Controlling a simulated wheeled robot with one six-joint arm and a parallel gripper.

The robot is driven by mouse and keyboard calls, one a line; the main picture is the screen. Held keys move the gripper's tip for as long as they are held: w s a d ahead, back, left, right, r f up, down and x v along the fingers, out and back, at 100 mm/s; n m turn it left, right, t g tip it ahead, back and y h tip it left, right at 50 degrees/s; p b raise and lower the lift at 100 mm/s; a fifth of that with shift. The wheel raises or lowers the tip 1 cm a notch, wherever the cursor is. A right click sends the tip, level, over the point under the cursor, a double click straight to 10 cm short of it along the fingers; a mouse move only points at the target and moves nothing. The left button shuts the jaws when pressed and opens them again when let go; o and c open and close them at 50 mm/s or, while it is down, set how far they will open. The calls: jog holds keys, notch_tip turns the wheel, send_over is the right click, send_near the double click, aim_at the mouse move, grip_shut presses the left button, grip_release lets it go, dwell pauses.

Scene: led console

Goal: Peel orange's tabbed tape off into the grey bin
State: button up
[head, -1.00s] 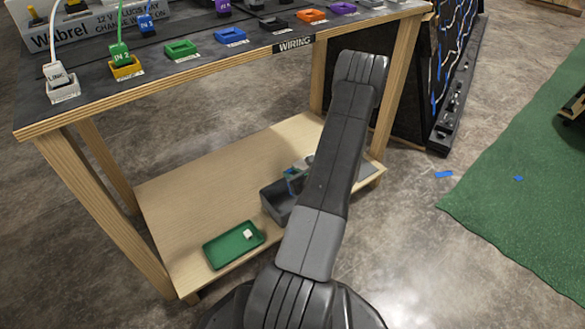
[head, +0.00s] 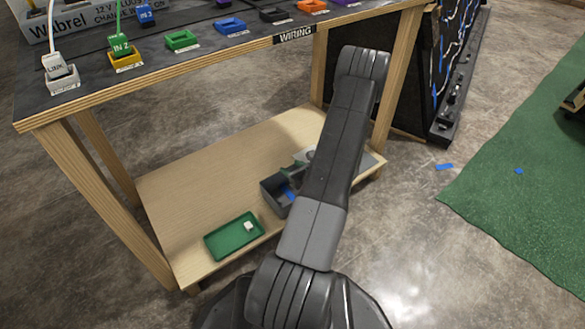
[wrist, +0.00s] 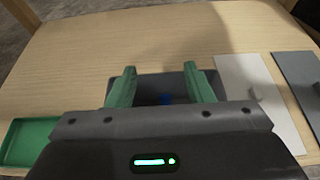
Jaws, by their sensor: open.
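The grey bin (head: 270,195) stands on the lower shelf of the bench, partly hidden by my arm in the head view. In the wrist view the bin (wrist: 150,84) opens below my gripper (wrist: 159,69), whose green fingers are apart with nothing between them. A small blue piece of tape (wrist: 165,98) lies inside the bin, and its blue also shows in the head view (head: 290,195). The orange socket (head: 313,4) is on the bench top, cut by the picture's upper edge. I cannot tell whether tape is on it.
A green tray (head: 222,240) with a small white block (head: 248,227) sits left of the bin. A white panel (wrist: 245,80) and a grey panel (wrist: 300,75) lie right of it. The bench top (head: 100,92) overhangs the shelf. Blue scraps (head: 444,167) lie on the floor.

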jog(key=p+v, duration=0.4)
jog(key=v, duration=0.9)
jog(key=shift+s+d, duration=0.2)
jog(key=r+b+x, duration=0.2)
jog(key=b+x, duration=0.2)
jog(key=x, duration=0.9)
jog(key=shift+w+a+r, duration=0.15)
jog(key=shift+w+a, duration=0.15)
